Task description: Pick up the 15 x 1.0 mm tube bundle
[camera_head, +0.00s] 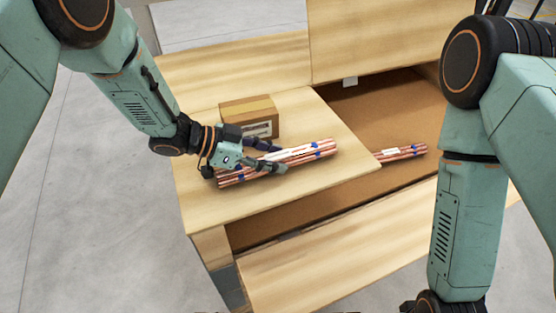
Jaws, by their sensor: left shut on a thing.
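A copper tube bundle (310,152) with blue bands and a white label lies along the pale wooden surface. My left gripper (279,157) is shut on this bundle left of its middle, with one dark finger on the far side and one on the near side. I cannot tell whether the bundle touches the wood or is just above it. A second copper tube bundle (408,152) with blue bands and a white label lies to the right, partly hidden by the wooden edge. The label print is too small to read.
A cardboard box (249,117) with a white label stands on the wooden surface behind my left gripper. The open wooden crate (335,270) has a brown recessed floor at the right. A raised wooden panel (375,38) stands at the back.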

